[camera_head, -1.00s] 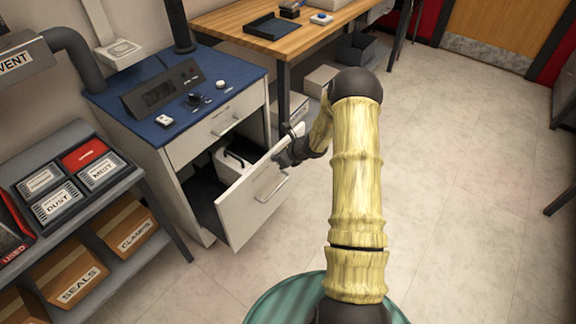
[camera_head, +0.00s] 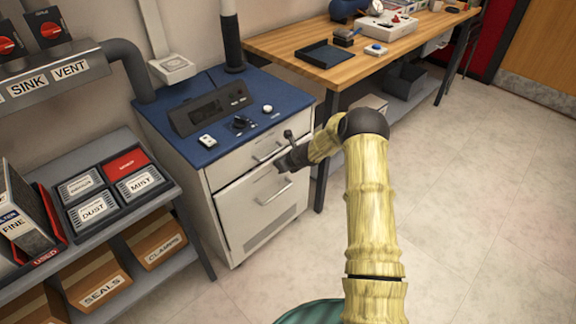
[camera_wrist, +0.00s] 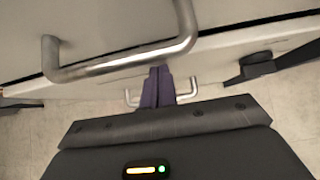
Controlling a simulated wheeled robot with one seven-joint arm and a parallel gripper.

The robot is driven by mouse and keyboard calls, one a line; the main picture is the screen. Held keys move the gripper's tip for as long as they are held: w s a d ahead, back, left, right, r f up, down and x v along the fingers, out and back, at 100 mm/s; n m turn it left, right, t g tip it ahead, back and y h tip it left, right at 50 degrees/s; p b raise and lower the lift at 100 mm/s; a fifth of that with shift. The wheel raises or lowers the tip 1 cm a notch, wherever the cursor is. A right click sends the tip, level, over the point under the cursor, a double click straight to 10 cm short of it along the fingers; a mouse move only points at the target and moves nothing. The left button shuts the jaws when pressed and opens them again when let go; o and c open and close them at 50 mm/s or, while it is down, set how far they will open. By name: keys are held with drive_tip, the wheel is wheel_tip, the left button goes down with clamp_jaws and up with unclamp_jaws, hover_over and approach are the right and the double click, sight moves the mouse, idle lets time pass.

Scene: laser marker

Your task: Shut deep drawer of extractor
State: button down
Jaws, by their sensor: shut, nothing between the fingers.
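The extractor is a white cabinet with a blue top (camera_head: 215,142). Its deep drawer (camera_head: 240,212) is the tall lower front with a bar handle (camera_head: 275,192). This front now sits almost flush with the cabinet, with a dark line along its top and left edges; I cannot tell whether it is fully shut. My gripper (camera_head: 281,164) is shut and empty, at the drawer's upper right, just below the upper drawer's handle (camera_head: 268,152). In the wrist view, the closed fingers (camera_wrist: 158,86) point at the fronts between two bar handles; contact is unclear.
A wooden bench (camera_head: 290,45) stands to the right of the cabinet. A grey shelf with labelled bins (camera_head: 97,208) and cardboard boxes (camera_head: 103,285) stands at the left. Open tiled floor (camera_head: 470,190) lies to the right.

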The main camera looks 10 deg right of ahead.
drive_tip(key=shift+w+a+r, duration=0.2)
drive_tip(key=shift+w+a, duration=0.45)
drive_tip(key=shift+w, duration=0.35)
drive_tip(key=shift+a+r, duration=0.1)
drive_tip(key=shift+a, duration=0.05)
drive_tip(key=s+d+r+b, duration=0.3)
drive_tip(key=s+d+r, duration=0.3)
drive_tip(key=s, duration=0.4)
drive_tip(key=shift+d+r, duration=0.2)
drive_tip(key=shift+r, duration=0.05)
